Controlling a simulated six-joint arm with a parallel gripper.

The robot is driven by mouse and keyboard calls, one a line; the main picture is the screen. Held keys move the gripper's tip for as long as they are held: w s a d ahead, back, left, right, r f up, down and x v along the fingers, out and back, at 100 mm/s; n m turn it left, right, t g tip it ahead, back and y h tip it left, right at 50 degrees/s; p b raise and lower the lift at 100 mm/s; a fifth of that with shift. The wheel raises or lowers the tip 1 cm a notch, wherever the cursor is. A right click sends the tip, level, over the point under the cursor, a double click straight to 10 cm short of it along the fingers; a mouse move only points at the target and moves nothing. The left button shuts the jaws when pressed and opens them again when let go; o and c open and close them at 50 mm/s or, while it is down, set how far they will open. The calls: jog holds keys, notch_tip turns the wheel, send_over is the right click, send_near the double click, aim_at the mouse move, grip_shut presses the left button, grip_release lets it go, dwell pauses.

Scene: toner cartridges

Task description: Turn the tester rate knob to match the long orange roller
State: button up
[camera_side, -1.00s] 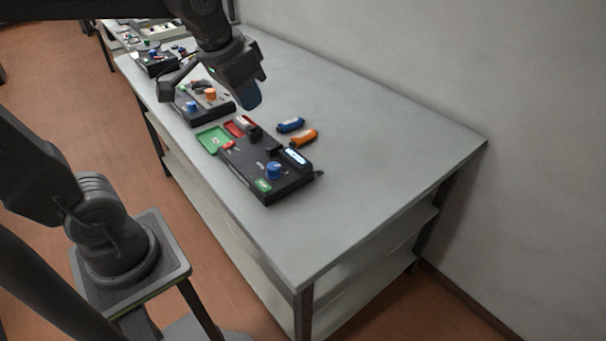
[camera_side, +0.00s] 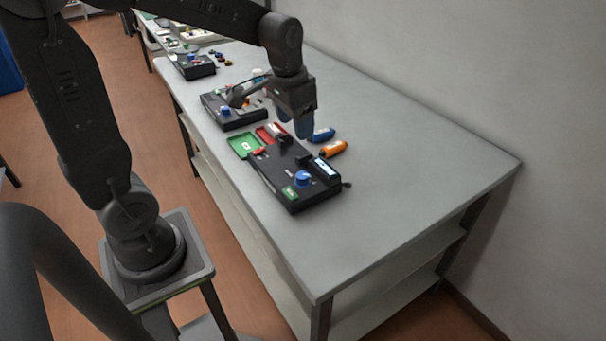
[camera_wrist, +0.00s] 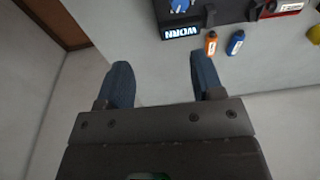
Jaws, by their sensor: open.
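The dark tester (camera_side: 270,176) lies on the near half of the bench, with a blue knob (camera_side: 303,178) and a lit display (camera_side: 325,167). In the wrist view the display (camera_wrist: 181,31) reads "WORN" upside down, and the blue knob (camera_wrist: 181,5) is cut by the top edge. An orange roller (camera_side: 334,148) lies beside the tester; it also shows in the wrist view (camera_wrist: 211,43). My gripper (camera_side: 292,120) is above the bench near the tester's far end, fingers down. In the wrist view its fingers (camera_wrist: 163,80) stand apart with nothing between them.
A blue roller (camera_side: 321,134) lies next to the orange one. A green tray (camera_side: 243,145) and a red tray (camera_side: 270,133) adjoin the tester's far end. A second tester (camera_side: 235,116) stands farther back. The bench's near end (camera_side: 400,200) is clear.

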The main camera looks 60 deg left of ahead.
jog(key=g, duration=0.2)
send_over(302, 175)
notch_tip(302, 175, down, 5)
notch_tip(302, 175, down, 14)
jog(key=shift+f, duration=0.2)
jog(key=shift+c, duration=0.3)
jog(key=c, duration=0.9)
jog(key=shift+o, duration=0.2)
